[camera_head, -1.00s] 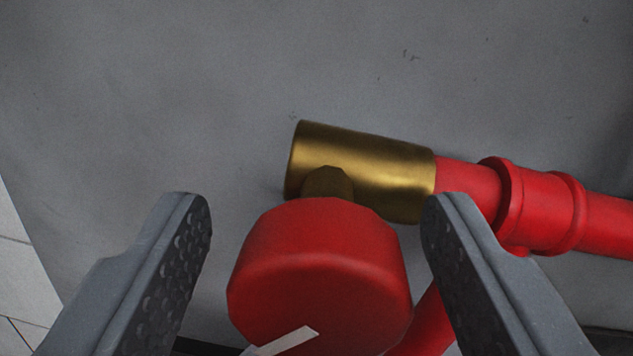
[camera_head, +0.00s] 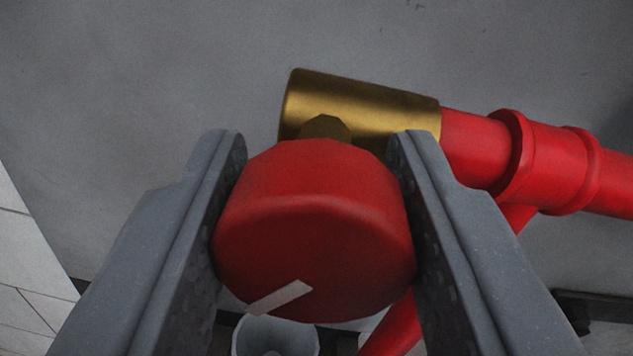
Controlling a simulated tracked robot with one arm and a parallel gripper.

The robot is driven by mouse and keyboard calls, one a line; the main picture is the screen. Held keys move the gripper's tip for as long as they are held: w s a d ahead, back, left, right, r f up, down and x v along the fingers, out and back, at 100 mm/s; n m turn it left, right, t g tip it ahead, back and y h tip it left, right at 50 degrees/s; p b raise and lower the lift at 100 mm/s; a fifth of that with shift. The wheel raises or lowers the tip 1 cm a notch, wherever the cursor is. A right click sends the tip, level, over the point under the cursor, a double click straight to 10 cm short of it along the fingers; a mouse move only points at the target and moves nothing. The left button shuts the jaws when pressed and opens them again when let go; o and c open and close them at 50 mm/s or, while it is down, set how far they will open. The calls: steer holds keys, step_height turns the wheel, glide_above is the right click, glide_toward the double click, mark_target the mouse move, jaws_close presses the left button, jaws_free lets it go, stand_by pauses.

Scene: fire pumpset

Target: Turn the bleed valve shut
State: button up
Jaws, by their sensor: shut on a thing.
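The bleed valve has a round red knob (camera_head: 315,225) with a pale pointer mark (camera_head: 280,297) on its face, slanting up to the right. Behind the knob is a brass valve body (camera_head: 375,108) with a short brass stem (camera_head: 326,128). My gripper (camera_head: 315,150) has one finger on each side of the knob and is shut on it. The fingertips reach past the knob's back edge, close to the brass body.
A red pipe (camera_head: 480,145) with raised collars runs right from the brass body. Another red pipe (camera_head: 398,325) passes below the knob. A grey cup-like opening (camera_head: 275,337) lies under the knob. A plain grey surface (camera_head: 150,70) is behind, with pale tiles (camera_head: 25,270) at left.

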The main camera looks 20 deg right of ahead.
steer(key=shift+a+m+b, duration=0.2)
steer(key=shift+m+b, duration=0.15)
steer(key=shift+m, duration=0.15)
steer(key=m+b, duration=0.2)
steer(key=m, duration=0.1)
steer(key=shift+f+t, duration=0.15)
steer(key=shift+t, duration=0.15)
steer(key=m+b, duration=0.2)
steer(key=m, duration=0.1)
steer(key=shift+m, duration=0.4)
steer(key=m+b, duration=0.3)
steer(key=m, duration=0.1)
steer(key=shift+d+f+m+h+b, duration=0.1)
steer(key=shift+f+m+h+b, duration=0.05)
steer(key=shift+m+h+b, duration=0.25)
steer(key=m+b, duration=0.2)
steer(key=m, duration=0.1)
steer(key=shift+m, duration=0.4)
steer(key=m+h+b, duration=0.1)
steer(key=m+b, duration=0.2)
steer(key=m, duration=0.2)
steer(key=m+b, duration=0.1)
steer(key=m, duration=0.2)
steer(key=shift+f+b, duration=0.1)
steer(key=shift+b, duration=0.2)
steer(key=m+b, duration=0.2)
steer(key=m, duration=0.4)
steer(key=shift+f+g, duration=0.1)
steer(key=shift+g, duration=0.3)
steer(key=shift+b, duration=0.3)
